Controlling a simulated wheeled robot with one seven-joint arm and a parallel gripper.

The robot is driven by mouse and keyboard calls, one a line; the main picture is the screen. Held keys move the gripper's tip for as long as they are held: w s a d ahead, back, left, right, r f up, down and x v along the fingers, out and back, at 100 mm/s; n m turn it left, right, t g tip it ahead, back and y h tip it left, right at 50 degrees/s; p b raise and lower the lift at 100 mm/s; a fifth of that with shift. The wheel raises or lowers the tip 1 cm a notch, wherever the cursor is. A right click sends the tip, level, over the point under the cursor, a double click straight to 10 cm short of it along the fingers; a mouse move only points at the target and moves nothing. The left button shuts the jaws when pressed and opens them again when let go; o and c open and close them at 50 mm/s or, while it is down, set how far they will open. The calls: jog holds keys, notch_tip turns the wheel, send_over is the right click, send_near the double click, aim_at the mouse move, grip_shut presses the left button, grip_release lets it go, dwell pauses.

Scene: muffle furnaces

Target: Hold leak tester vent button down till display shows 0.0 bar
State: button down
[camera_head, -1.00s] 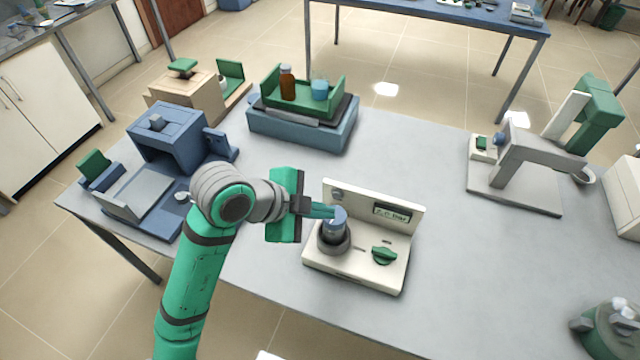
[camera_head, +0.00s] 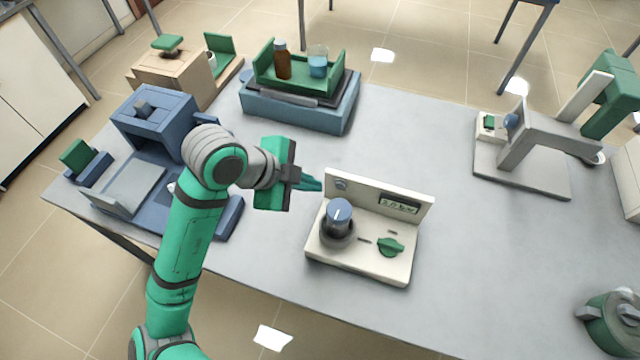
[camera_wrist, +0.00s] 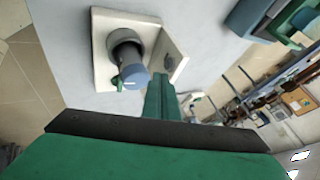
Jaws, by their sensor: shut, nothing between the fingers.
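The leak tester (camera_head: 355,262) is a cream L-shaped unit with a base and an upright back panel on the grey table. Its small display (camera_head: 400,203) sits at the panel's upper right; its digits are too small to read surely. A round grey-blue button (camera_head: 341,184) is at the panel's upper left. A blue-capped cylinder (camera_head: 338,212) stands upright in a dark collar on the base, beside a green knob (camera_head: 390,247). My gripper (camera_head: 318,184) is shut and empty, just left of the panel and apart from the button. In the wrist view its fingers (camera_wrist: 160,90) point towards the tester (camera_wrist: 103,50).
A blue furnace (camera_head: 150,120) stands on the left beyond my arm. A blue unit (camera_head: 300,115) with a green tray holding a brown bottle (camera_head: 282,62) and a beaker is behind. A grey-armed device (camera_head: 530,145) is at right.

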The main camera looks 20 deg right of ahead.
jog(key=x, duration=0.9)
jog(key=shift+w+d, duration=0.15)
jog(key=shift+w, duration=0.1)
jog(key=shift+w+d, duration=0.4)
jog(key=shift+w, duration=0.1)
jog(key=shift+w+r, duration=0.1)
jog(key=shift+w, duration=0.15)
jog(key=shift+d, duration=0.25)
send_near(338, 184)
jog(key=shift+s+a+r, duration=0.25)
jog(key=shift+a+r, duration=0.4)
jog(key=shift+a, duration=0.1)
